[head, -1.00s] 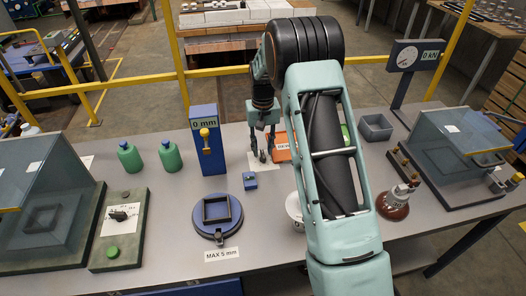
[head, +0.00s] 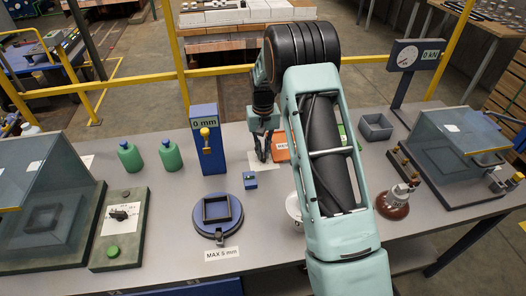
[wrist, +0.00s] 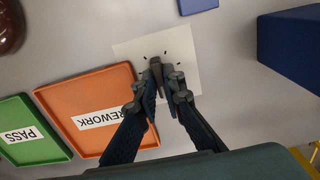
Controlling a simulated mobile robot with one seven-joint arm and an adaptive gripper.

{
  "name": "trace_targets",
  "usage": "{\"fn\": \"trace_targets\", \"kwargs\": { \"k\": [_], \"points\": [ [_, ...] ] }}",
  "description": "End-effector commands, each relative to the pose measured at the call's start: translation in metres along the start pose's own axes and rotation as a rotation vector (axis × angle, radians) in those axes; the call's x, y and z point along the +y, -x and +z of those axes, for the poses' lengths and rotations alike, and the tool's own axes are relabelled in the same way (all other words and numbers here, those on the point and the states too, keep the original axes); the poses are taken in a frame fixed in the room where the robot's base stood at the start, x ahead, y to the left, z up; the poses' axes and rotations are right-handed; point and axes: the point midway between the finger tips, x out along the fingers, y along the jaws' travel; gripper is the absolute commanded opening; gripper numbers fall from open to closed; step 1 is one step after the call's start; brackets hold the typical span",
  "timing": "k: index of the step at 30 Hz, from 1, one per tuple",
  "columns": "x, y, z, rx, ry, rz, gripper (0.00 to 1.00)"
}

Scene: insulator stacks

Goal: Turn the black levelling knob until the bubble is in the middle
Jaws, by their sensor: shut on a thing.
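My gripper (wrist: 165,85) points down at a white sheet with short black tick marks (wrist: 183,45). Its fingers are shut on a dark grey, knob-like piece (wrist: 156,70) in the middle of the ticks, partly hidden by the fingertips. In the head view my gripper (head: 262,158) is low over the same sheet, behind the small blue block. That blue block (head: 250,181) has a small green patch on top; I cannot make out a bubble in it. Another black knob (head: 124,212) sits on a marked white label on the grey-green panel at the left.
An orange REWORK tray (wrist: 95,105) lies close beside my gripper, with a green PASS tray (wrist: 30,130) beyond it. A blue post marked 0 mm (head: 207,150) and a round blue stand (head: 200,222) are nearby. A brown insulator (head: 393,207) stands at the right.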

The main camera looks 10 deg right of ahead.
Motion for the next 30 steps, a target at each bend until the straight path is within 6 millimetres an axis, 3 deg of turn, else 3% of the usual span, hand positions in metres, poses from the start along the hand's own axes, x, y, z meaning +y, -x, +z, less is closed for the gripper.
{"fn": "trace_targets", "kwargs": {
  "k": [11,30],
  "points": [
    [-0.0004,-0.0006,-0.0001,0.000,-0.126,0.001,0.00],
    [-0.0003,0.0004,-0.0003,0.001,-0.662,0.001,0.00]
  ]
}}
